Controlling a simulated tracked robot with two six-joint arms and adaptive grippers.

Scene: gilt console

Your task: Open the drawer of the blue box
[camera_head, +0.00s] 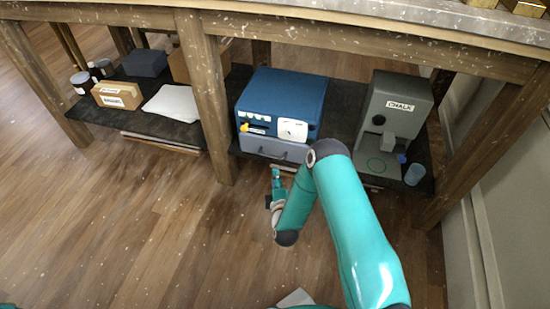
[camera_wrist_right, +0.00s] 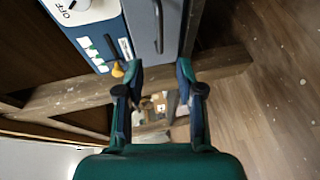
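The drawer's dark bar handle shows in the head view (camera_head: 271,153) and in the wrist view (camera_wrist_right: 158,28). My right gripper (camera_head: 277,172) is low in front of the drawer. In the wrist view the right gripper (camera_wrist_right: 158,70) is open and empty, its fingers apart and the handle beyond the tips. My left gripper is not in view.
Further left are a labelled carton (camera_head: 118,96) and a white cloth (camera_head: 172,103). The wooden floor in front is mostly clear.

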